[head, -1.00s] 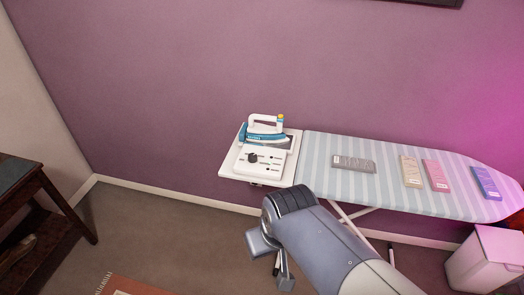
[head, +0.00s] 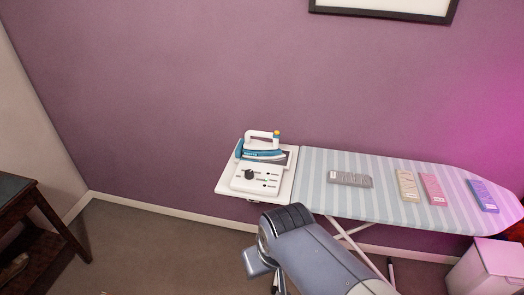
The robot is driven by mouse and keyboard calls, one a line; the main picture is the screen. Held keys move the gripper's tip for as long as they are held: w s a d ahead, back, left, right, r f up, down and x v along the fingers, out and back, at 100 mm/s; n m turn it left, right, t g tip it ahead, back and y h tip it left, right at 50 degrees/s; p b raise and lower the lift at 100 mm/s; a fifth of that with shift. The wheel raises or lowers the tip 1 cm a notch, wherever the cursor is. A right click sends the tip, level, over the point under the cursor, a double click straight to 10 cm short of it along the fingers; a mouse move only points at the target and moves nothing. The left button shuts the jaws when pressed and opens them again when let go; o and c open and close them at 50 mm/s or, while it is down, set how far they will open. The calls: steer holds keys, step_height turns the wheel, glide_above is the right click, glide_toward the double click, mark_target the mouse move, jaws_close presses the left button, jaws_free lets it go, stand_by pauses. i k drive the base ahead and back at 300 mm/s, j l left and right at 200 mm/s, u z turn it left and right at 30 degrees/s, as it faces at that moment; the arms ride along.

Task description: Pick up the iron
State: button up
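The iron (head: 262,147), white and teal with a small orange part on its handle, stands on the white rest (head: 225,181) at the left end of the ironing board (head: 394,207). A white panel with a dark knob and small dark marks lies just in front of it. My arm reaches in from the bottom, below the board's left part. My gripper (head: 262,266) shows only in part near the lower edge, short of the iron and apart from it. Its fingertips are cut off or hidden, so its opening cannot be made out.
A white bin (head: 490,270) stands at the lower right. A dark wooden table (head: 40,225) is at the left. The floor between is clear.

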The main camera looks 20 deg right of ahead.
mark_target(254, 150)
steer(key=i+j+z, duration=0.35)
steer(key=i, duration=0.45)
steer(key=i+j+z, duration=0.4)
steer(key=i+j, duration=0.35)
